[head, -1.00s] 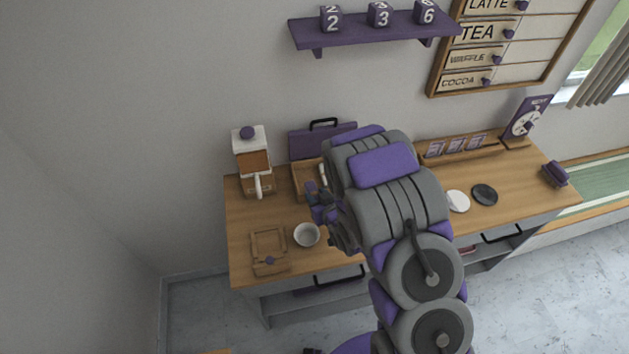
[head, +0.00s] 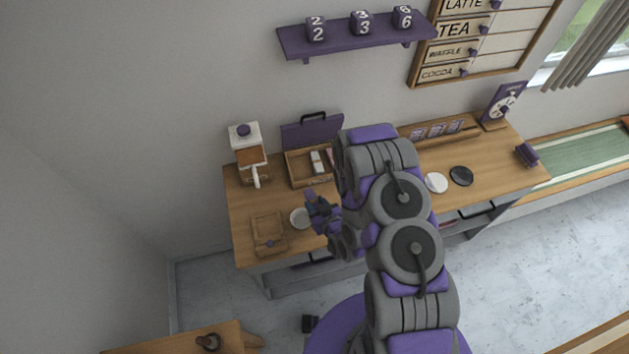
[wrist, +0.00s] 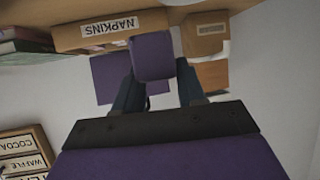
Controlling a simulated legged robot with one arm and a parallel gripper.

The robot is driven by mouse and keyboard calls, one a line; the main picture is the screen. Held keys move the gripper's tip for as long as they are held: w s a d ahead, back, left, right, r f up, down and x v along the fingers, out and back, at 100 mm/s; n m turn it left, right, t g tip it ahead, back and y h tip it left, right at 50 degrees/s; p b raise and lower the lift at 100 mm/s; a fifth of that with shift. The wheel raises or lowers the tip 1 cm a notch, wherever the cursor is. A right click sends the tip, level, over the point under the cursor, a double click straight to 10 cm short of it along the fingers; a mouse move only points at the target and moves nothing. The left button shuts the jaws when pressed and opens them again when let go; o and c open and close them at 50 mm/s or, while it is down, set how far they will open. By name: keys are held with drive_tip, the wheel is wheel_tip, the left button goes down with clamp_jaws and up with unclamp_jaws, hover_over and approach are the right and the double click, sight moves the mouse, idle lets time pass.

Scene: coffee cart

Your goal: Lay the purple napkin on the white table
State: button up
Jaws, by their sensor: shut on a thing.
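My gripper (head: 322,212) is above the wooden counter, just right of the white bowl (head: 300,218) in the head view. In the wrist view my gripper (wrist: 155,85) is shut on a folded purple napkin (wrist: 152,56), which shows between and beyond the fingertips. In the head view I cannot tell the napkin from the purple gripper parts. The open wooden box labelled NAPKINS (wrist: 110,32) is behind it in the wrist view; this box (head: 310,168) stands at the back of the counter. No table with a plainly white top shows.
A coffee grinder (head: 247,152) and a wooden tray (head: 268,232) are on the counter's left. A white disc (head: 436,183) and a black disc (head: 461,176) lie to the right. A wooden surface (head: 185,342) shows at lower left. Grey floor (head: 510,250) is open at right.

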drive_tip(key=shift+s, duration=0.1)
drive_tip(key=w+d+r+m+t+h+b, duration=0.1)
drive_tip(key=w+d+r+b, duration=0.1)
drive_tip(key=w+d+b, duration=0.3)
drive_tip(key=w+d+r+m+h+b, duration=0.1)
drive_tip(key=w+d+m+h+b, duration=0.15)
drive_tip(key=w+b, duration=0.35)
drive_tip(key=w+d+r+m+h+b, duration=0.2)
drive_tip(key=w+d+r+b, duration=0.3)
drive_tip(key=r, duration=0.4)
drive_tip(key=shift+d+r+b, duration=0.25)
drive_tip(key=shift+d+b, duration=0.4)
drive_tip(key=shift+b, duration=0.7)
